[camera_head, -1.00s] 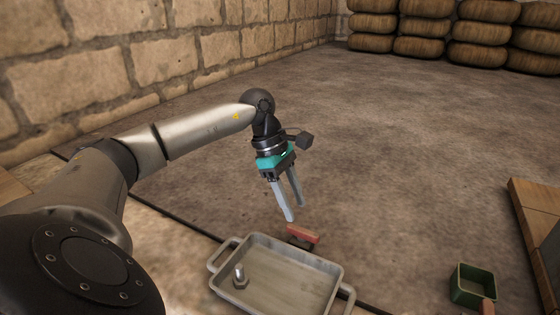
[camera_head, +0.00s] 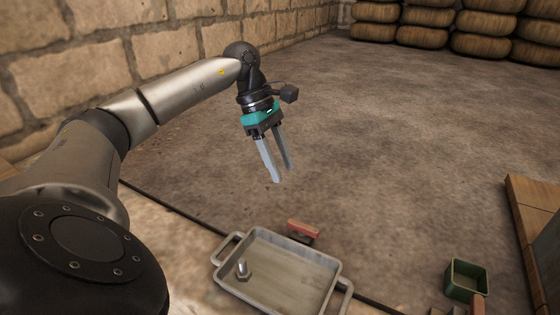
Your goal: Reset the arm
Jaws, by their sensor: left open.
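My left arm comes in from the left. Its gripper (camera_head: 282,174) hangs in the air with two long grey fingers pointing down, spread apart, with nothing between them. It is up and beyond the grey metal tray (camera_head: 290,279) and touches nothing. A metal bolt (camera_head: 242,269) stands upright in the left part of the tray. My right gripper is not in view.
A red-topped block (camera_head: 303,229) lies just past the tray's far rim. A small green open box (camera_head: 467,279) stands at the lower right, with a wooden structure (camera_head: 535,215) at the right edge. Stacked tan sacks or tyres (camera_head: 425,27) stand far back. The middle floor is clear.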

